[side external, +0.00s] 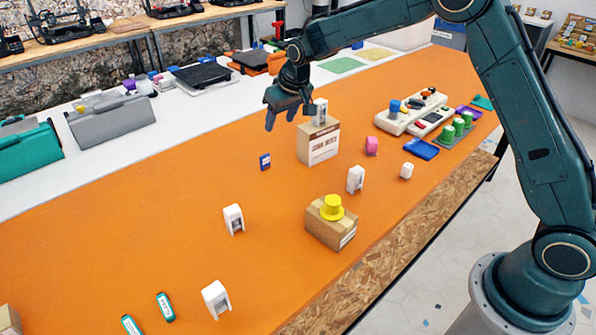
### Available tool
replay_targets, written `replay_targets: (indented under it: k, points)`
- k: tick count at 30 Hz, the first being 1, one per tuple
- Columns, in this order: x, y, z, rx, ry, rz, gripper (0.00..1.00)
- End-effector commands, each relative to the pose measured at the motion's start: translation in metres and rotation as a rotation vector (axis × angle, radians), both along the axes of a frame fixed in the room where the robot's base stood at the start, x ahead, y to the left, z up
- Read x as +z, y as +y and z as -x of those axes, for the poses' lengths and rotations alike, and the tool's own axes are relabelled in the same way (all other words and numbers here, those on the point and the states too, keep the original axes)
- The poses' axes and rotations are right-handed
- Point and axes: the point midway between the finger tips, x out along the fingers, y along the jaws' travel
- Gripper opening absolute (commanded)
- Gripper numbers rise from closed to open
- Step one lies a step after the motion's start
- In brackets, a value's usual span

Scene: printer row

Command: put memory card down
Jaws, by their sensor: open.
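A small blue memory card (265,161) with a pale label is on the orange table, left of a cardboard box. My gripper (286,121) is above and slightly right of the card, clearly apart from it. Its fingers are spread and I see nothing between them. One finger is close to a white object (319,111) on top of the cardboard box (318,142); I cannot tell whether they touch.
White upright pieces (234,219) stand around the table. A second box (331,226) carries a yellow hat (332,207). The orange area left of the card is clear.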

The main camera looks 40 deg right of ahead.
Motion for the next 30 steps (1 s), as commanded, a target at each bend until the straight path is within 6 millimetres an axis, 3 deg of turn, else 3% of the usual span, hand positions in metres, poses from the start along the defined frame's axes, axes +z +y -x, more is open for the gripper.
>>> replay_targets:
  k: [1, 6, 15, 24, 30]
  points:
    - [0.016, -0.001, 0.010, -0.001, -0.006, 0.000, 0.52]
    - [0.058, -0.005, 0.045, -0.001, -0.016, -0.001, 0.52]
    - [0.116, -0.012, 0.118, -0.001, -0.032, -0.003, 0.52]
    - [0.153, -0.018, 0.199, -0.002, -0.047, -0.003, 0.52]
    - [0.165, -0.020, 0.254, -0.002, -0.058, -0.003, 0.52]
